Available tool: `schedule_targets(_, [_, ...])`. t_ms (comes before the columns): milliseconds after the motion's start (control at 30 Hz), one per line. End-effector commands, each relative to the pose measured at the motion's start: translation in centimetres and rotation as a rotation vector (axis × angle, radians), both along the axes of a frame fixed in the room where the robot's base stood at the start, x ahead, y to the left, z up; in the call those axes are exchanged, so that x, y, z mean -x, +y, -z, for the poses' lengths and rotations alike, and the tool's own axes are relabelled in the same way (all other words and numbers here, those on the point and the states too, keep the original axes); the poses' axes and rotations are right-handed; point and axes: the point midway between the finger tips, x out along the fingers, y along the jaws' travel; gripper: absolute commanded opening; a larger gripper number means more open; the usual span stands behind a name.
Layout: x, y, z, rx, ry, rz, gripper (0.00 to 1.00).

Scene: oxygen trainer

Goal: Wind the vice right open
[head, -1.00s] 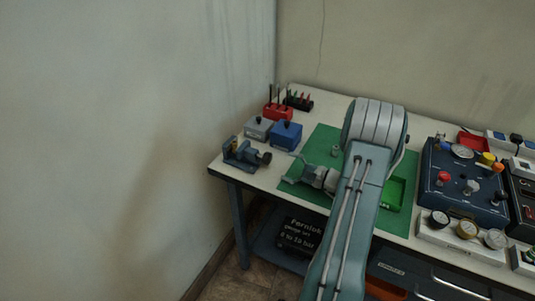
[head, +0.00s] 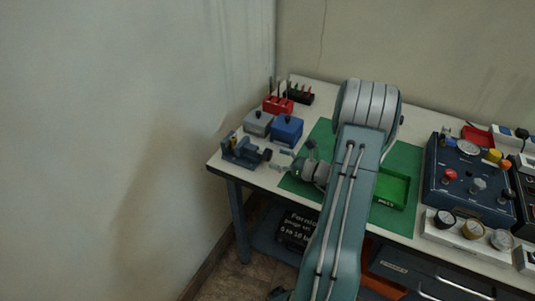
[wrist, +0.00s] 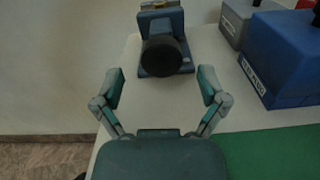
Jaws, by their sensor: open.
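The vice (head: 243,151) is a small blue-grey bench vice at the left front corner of the bench. In the wrist view the vice (wrist: 160,23) stands straight ahead, with its round black knob (wrist: 162,55) facing me. In the head view the knob (head: 267,155) points right, towards my gripper (head: 284,162). My gripper (wrist: 160,92) is open and empty, its two fingers spread to either side of the line to the knob and short of it. The gap between the vice's jaws is too small to judge.
A blue box (head: 287,129) and a grey box (head: 258,122) stand behind the vice. A red rack (head: 277,105) of tools is farther back. A green mat (head: 405,158) with a green tray (head: 391,187) lies to the right. The bench's left edge is close to the vice.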

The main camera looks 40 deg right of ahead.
Motion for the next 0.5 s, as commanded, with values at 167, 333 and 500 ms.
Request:
schedule_targets(167, [-2.4,1.0,0.1,0.001,-0.001,-0.002,0.92])
schedule_targets(333, [-3.4,1.3,0.1,0.001,0.000,0.000,0.92])
schedule_targets(500, [-3.4,1.3,0.1,0.001,0.000,0.001,0.92])
